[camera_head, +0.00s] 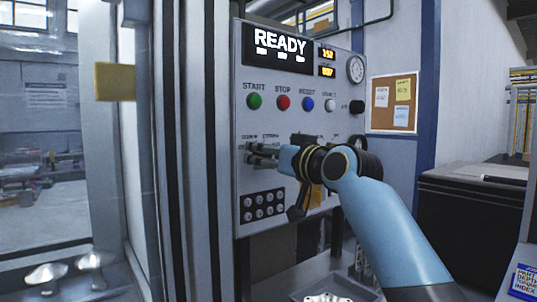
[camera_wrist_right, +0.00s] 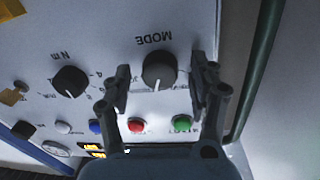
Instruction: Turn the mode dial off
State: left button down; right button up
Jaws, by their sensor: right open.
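The mode dial (camera_wrist_right: 159,69) is a round dark knob on the grey control panel, with an upside-down MODE label in the right wrist view. Its white pointer line points toward the bottom of that picture. My right gripper (camera_wrist_right: 160,84) is open, with one finger on each side of the dial; gaps show between the fingers and the knob. In the head view my right gripper (camera_head: 262,154) is at the panel's left side, below the start button, and largely covers the dial there. My left gripper is not in view.
The panel (camera_head: 240,120) carries a READY display (camera_head: 279,45), a green start button (camera_head: 254,101), red stop button (camera_head: 283,102) and blue reset button (camera_head: 308,103). A second dark dial (camera_wrist_right: 70,82) sits beside the mode dial. A green pipe (camera_wrist_right: 257,70) runs past the panel edge.

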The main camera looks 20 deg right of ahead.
jog(key=c, duration=1.2)
jog(key=shift+o, duration=0.2)
jog(key=n+b, duration=0.3)
jog(key=n, duration=0.1)
jog(key=shift+f, duration=0.2)
jog(key=n+b, duration=0.4)
jog(key=n, duration=0.1)
jog(key=shift+n+t+y, duration=0.3)
jog(key=shift+y, duration=0.1)
jog(key=n+b, duration=0.3)
jog(key=n, duration=0.2)
jog(key=shift+d+f+n+y+b, duration=0.1)
jog(key=shift+n+y+b, duration=0.2)
jog(key=shift+y+b, duration=0.1)
jog(key=shift+n+b, duration=1)
jog(key=shift+n, duration=0.8)
